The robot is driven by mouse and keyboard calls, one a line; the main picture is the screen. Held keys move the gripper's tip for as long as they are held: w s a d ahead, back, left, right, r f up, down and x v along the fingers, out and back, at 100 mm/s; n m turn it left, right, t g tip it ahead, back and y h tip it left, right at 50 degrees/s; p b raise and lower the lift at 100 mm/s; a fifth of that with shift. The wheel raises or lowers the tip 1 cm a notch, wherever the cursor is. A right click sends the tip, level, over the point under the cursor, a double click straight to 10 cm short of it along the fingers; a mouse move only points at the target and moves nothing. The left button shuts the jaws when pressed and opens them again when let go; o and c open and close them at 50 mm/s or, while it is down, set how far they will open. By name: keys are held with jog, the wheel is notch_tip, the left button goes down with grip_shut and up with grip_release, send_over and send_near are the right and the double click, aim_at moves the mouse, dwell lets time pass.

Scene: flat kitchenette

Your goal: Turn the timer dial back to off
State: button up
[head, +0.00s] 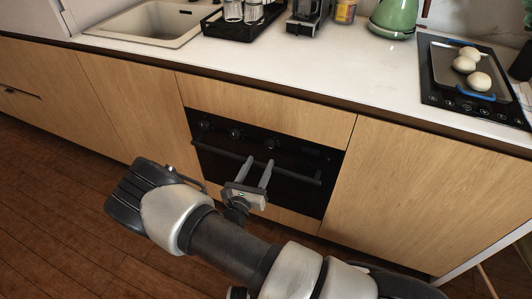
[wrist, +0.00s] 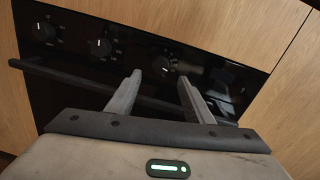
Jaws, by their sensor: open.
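A black built-in oven (head: 310,190) carries a row of dark dials on its upper panel. In the wrist view I see a left dial (wrist: 44,32), a middle dial (wrist: 99,45) and a right dial (wrist: 169,66), each with small pale marks around it. The marks are too small to read, so I cannot tell which is the timer. My gripper (head: 259,163) is open and empty in front of the oven. In the wrist view my gripper (wrist: 160,79) has its fingers pointing at the panel, with the right dial just beyond and between the tips.
A dark handle bar (wrist: 75,82) runs across the oven front below the dials. Wooden cabinet fronts (head: 400,190) flank the oven. Above is a white countertop (head: 300,65) with a sink (head: 150,22), a green kettle (head: 395,16) and a hob (head: 470,105) bearing a tray.

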aim_at(268, 147)
jog(key=b+x, duration=0.1)
jog(key=x, duration=0.6)
jog(key=c, duration=1)
